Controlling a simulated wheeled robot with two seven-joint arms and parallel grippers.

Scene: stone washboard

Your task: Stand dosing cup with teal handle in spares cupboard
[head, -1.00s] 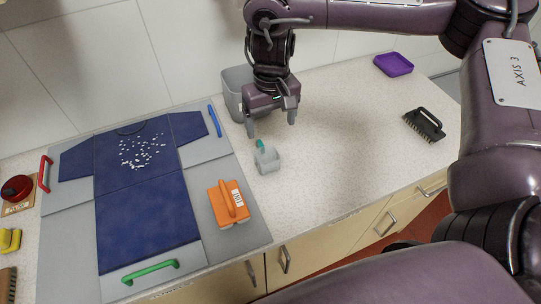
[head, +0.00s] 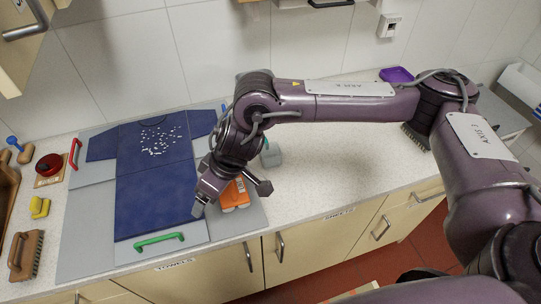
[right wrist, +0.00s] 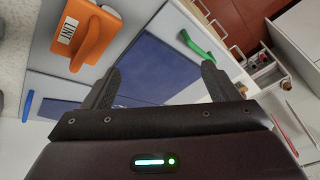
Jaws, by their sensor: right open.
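The dosing cup (head: 272,158) is a small grey cup on the speckled counter, just right of the folding board, partly behind my right arm. Its teal handle is mostly hidden by the arm; only a bit shows. My right gripper (head: 231,201) is open and empty, in front of the cup and over the board's front right part, near an orange lint brush (head: 240,197). In the right wrist view nothing is between its fingers (right wrist: 160,85) but the board beyond. I cannot pick out a cupboard labelled spares. My left gripper is not in view.
A blue shirt (head: 155,190) lies on the grey board with a green handle (head: 160,240). Cupboards with bar handles (head: 279,248) run below the counter; one label reads TOWELS (head: 174,265). A wall cupboard (head: 20,50) hangs upper left.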

